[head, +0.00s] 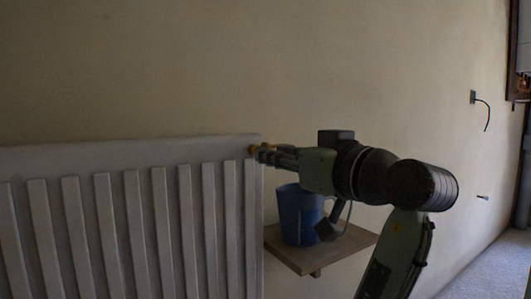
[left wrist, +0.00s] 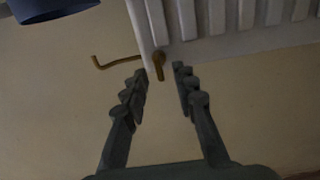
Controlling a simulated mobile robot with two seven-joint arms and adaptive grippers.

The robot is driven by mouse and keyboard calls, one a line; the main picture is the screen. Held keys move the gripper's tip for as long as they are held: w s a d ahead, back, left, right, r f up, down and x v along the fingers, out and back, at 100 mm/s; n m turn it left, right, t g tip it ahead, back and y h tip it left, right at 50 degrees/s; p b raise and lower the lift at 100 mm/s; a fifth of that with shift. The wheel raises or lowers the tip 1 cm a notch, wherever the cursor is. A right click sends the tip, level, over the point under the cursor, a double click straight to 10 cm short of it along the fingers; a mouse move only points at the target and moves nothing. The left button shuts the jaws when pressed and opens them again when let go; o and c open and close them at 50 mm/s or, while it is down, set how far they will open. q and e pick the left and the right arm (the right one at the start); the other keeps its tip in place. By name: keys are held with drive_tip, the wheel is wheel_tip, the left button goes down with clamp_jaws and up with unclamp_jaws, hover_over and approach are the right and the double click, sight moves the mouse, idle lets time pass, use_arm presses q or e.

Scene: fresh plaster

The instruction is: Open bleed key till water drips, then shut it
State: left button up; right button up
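The white ribbed radiator (head: 130,142) fills the lower left of the head view, and its edge tops the left wrist view (left wrist: 205,50). A small brass bleed key (left wrist: 158,66) sticks out at the radiator's end. It shows as a brass spot at the top corner in the head view (head: 253,151). My left gripper (head: 268,155) is at that corner. In the left wrist view its fingers (left wrist: 160,74) are apart, with the key's tip between them and gaps visible on both sides. No water drops can be made out. My right gripper is not in view.
A blue bucket (head: 290,212) stands on a small wooden wall shelf (head: 345,246) right of the radiator, below my left gripper. A bent brass rod (left wrist: 112,63) lies beside the key in the left wrist view. A cable outlet (head: 473,97) is on the wall at right.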

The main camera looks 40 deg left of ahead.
use_arm(q)
drive_tip(key=shift+x, duration=1.95)
clamp_jaws()
